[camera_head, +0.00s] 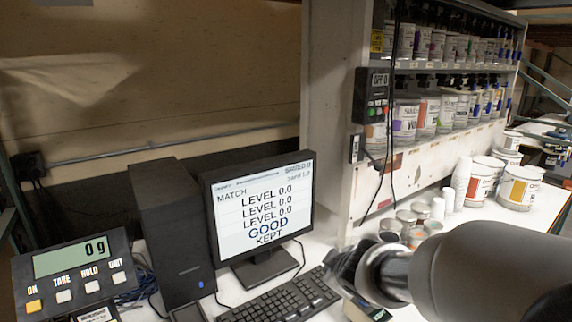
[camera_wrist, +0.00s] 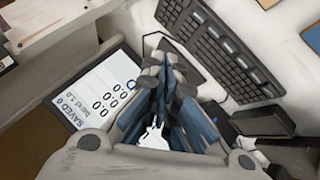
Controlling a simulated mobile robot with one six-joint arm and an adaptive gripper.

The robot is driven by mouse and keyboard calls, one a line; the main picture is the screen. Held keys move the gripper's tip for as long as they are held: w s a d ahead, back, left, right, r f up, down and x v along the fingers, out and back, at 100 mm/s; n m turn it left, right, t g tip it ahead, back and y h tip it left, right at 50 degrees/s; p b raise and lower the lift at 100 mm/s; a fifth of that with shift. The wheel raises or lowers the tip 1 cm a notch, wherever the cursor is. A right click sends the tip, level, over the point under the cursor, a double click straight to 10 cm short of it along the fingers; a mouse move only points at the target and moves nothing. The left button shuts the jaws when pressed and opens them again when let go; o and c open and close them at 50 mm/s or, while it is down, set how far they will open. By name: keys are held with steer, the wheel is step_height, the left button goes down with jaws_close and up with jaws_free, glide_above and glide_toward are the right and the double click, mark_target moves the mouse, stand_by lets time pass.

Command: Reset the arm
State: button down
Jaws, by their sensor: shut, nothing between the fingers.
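My gripper (camera_head: 350,264) is in the lower right of the head view, above the worktop just right of the keyboard, with my arm partly covering it. In the wrist view my gripper (camera_wrist: 168,62) has its fingers together with nothing held between them. The view there is tilted, with the monitor screen to the left of the fingers and the keyboard to the upper right. The head view does not show the fingertips clearly.
The monitor (camera_head: 260,210) reads "GOOD". The keyboard (camera_head: 284,303) lies before it, beside a black computer tower (camera_head: 174,225). A scale display (camera_head: 72,262) reads 0 g. The colorant rack (camera_head: 330,130) holds rows of cans. White cups (camera_head: 461,180) and paint cans (camera_head: 519,187) stand at right.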

steer(key=s+d+r+m+g+h, duration=0.15)
steer(key=s+d+r+m, duration=0.3)
steer(key=s, duration=0.45)
steer(key=s+a+f+m+g+y, duration=0.1)
steer(key=s+m, duration=0.5)
steer(key=s, duration=1.5)
steer(key=shift+s+a+f+g, duration=0.25)
steer(key=shift+f+g, duration=0.3)
steer(key=shift+g, duration=0.7)
